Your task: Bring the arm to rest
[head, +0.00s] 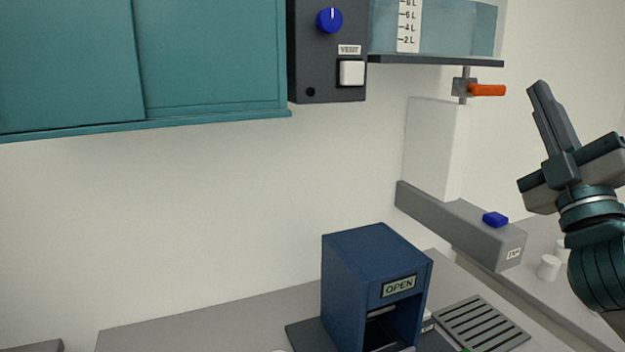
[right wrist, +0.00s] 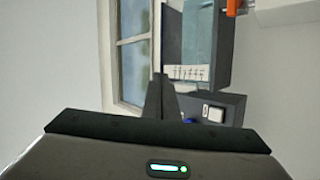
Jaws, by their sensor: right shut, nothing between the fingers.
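My right gripper (head: 541,88) is raised at the right of the head view, fingers pointing up and slightly left. Its fingers are together and hold nothing. It stands in open air, to the right of the orange-handled valve (head: 488,90) and apart from it. In the right wrist view the closed fingers (right wrist: 160,88) point at the wall unit with the white switch (right wrist: 214,113). My left gripper is not in view.
A blue box labelled OPEN (head: 350,280) stands on the counter beside a slotted grate (head: 482,322). A grey balance-like block (head: 450,225) with a blue button (head: 495,219) is below the valve. Teal cabinets (head: 210,55) and a control box (head: 328,70) hang on the wall.

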